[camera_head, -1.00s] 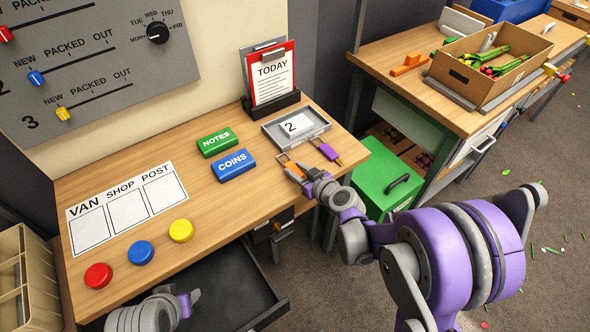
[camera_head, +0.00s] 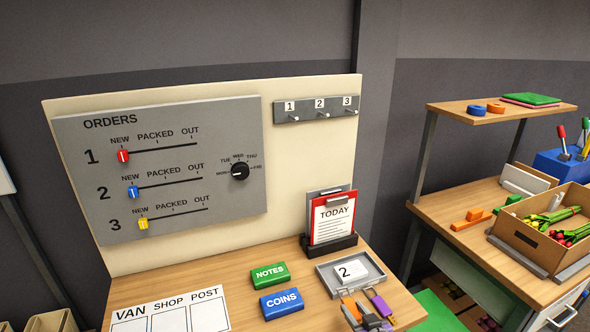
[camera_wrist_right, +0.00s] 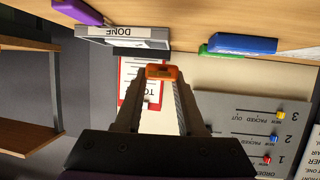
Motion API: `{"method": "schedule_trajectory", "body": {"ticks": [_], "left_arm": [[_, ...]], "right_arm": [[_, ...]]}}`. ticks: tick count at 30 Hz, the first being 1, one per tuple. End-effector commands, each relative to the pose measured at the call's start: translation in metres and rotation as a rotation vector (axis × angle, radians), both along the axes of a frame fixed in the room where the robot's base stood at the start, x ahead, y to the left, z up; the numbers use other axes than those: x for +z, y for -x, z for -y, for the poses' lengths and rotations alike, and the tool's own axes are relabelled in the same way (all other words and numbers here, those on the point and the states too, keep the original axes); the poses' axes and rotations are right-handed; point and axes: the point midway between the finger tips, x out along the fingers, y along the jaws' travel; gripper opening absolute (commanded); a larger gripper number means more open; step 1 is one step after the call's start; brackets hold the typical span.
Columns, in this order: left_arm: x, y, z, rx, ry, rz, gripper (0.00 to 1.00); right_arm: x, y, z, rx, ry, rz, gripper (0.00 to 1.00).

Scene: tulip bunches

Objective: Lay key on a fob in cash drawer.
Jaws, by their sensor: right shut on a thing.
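My right gripper (camera_head: 366,316) is at the bottom of the head view, by the table's front right. It is shut on an orange piece, which looks like the fob (camera_head: 349,304). In the right wrist view the orange fob (camera_wrist_right: 162,72) sits between the fingertips (camera_wrist_right: 160,80). I cannot make out a key on it. A purple item (camera_head: 383,305) lies close to the right of the gripper.
A grey tray (camera_head: 376,283) with a "2" card lies just behind the gripper. A green NOTES block (camera_head: 270,275) and blue COINS block (camera_head: 282,303) lie to its left. A TODAY clipboard (camera_head: 332,218) stands behind. Numbered hooks (camera_head: 318,108) are on the wall board.

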Motion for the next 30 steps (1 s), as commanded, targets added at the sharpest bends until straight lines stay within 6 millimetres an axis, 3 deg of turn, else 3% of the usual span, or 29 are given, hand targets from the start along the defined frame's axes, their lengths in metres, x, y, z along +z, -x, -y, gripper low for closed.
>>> {"method": "schedule_trajectory", "body": {"ticks": [3,15,30], "left_arm": [[0.013,-0.003,0.0,0.0,0.0,0.006,0.5],[0.028,-0.008,0.0,0.0,0.0,0.014,0.5],[0.019,-0.005,0.0,0.0,0.0,0.009,0.5]], "right_arm": [[-0.002,0.006,0.006,-0.078,0.003,0.004,0.0],[0.004,0.019,0.014,-0.197,0.001,0.001,0.0],[-0.004,0.015,0.015,-0.175,-0.003,-0.002,0.0]]}}
